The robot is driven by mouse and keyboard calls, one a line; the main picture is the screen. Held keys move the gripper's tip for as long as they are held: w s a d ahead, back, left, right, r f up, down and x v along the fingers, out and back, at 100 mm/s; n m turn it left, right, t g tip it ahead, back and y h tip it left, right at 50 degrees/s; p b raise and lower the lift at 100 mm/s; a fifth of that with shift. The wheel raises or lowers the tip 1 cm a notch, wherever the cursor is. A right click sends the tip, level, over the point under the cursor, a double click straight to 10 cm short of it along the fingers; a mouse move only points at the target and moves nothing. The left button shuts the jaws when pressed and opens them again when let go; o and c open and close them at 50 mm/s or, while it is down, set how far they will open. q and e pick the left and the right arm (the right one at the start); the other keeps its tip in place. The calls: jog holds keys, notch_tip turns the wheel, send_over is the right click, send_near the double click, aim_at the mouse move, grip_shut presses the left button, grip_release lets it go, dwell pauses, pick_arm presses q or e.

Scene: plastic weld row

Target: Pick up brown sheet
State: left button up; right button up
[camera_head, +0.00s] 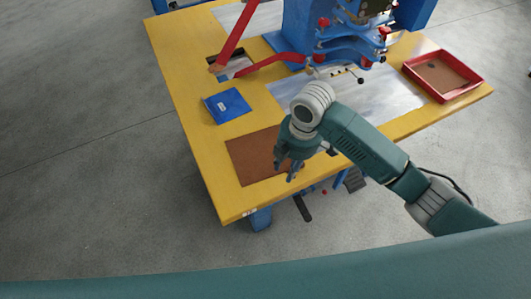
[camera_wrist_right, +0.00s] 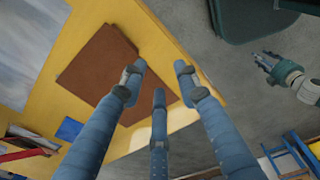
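The brown sheet (camera_head: 252,157) lies flat near the front left corner of the yellow table. In the right wrist view, the brown sheet (camera_wrist_right: 98,62) shows offset edges, like layered sheets. My right gripper (camera_head: 289,170) is over the sheet's right side in the head view, hiding part of it. In the right wrist view my right gripper (camera_wrist_right: 160,78) has its fingers spread, with nothing between them. I cannot tell whether a finger touches the sheet. My left gripper (camera_wrist_right: 264,62) shows at the right of the wrist view, away from the table; its opening is too small to judge.
The table's front edge is close to the sheet.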

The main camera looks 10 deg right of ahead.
jog(key=w+d+r+n+h, duration=0.1)
jog(key=w+d+r+n, duration=0.15)
jog(key=w+d, duration=0.2)
jog(key=shift+m+g, duration=0.3)
jog(key=shift+m, duration=0.05)
jog(key=f, duration=0.4)
jog(key=shift+d+f+p, duration=0.2)
jog(key=shift+f+p, duration=0.15)
jog(key=f, duration=0.2)
jog(key=f+p, duration=0.1)
jog(key=f, duration=0.1)
jog(key=shift+w+a+f, duration=0.1)
jog(key=shift+a, duration=0.2)
jog(key=shift+f, duration=0.5)
jog(key=shift+w, duration=0.1)
grip_shut()
